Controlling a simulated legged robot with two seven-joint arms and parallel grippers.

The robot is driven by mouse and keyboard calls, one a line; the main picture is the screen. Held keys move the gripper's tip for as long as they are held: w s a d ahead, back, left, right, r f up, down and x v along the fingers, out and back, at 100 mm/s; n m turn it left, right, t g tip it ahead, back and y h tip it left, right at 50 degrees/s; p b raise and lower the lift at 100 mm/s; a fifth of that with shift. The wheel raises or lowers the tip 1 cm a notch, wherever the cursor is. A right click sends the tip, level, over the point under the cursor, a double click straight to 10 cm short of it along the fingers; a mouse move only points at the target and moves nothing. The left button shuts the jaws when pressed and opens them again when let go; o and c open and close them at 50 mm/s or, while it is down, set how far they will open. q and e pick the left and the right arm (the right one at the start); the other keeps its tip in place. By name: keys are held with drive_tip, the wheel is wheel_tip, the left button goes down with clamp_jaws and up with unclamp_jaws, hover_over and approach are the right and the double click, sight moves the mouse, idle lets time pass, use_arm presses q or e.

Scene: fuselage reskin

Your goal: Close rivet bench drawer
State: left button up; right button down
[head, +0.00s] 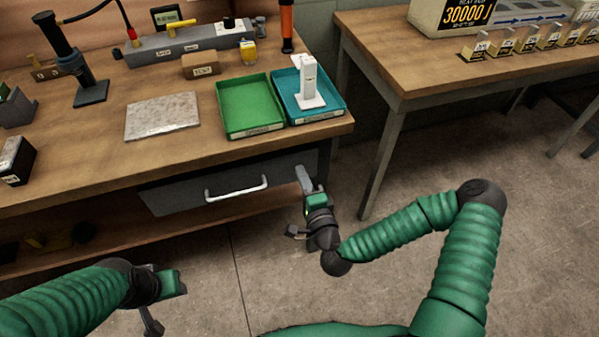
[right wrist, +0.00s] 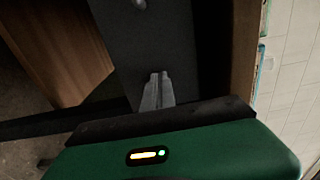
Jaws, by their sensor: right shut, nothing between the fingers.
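The rivet bench drawer (head: 180,197) is a dark grey front with a light bar handle (head: 237,190), under the bench top's front edge. Its front sits close under the top; I cannot tell whether a small gap remains behind it. My right gripper (head: 304,178) is shut and empty at the right end of the drawer front, right of the handle. In the right wrist view its closed fingers (right wrist: 157,90) point at a dark grey panel (right wrist: 150,40); contact is unclear. My left gripper (head: 153,322) hangs low at the front left, away from the drawer; its finger gap is unclear.
The wooden bench (head: 70,165) carries a green tray (head: 251,132), a teal tray (head: 318,117) with a white object, and a speckled plate (head: 162,116). A second table (head: 400,60) stands right. Floor before the drawer is clear apart from my arms.

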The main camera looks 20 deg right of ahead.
sight(296, 161)
drive_tip(key=shift+s+a+r, duration=0.1)
drive_tip(key=shift+a, duration=0.05)
drive_tip(key=w+p, duration=0.1)
drive_tip(key=w, duration=0.3)
drive_tip(key=shift+w, duration=0.2)
drive_tip(key=shift+w+r, duration=0.15)
drive_tip(key=shift+r, duration=0.1)
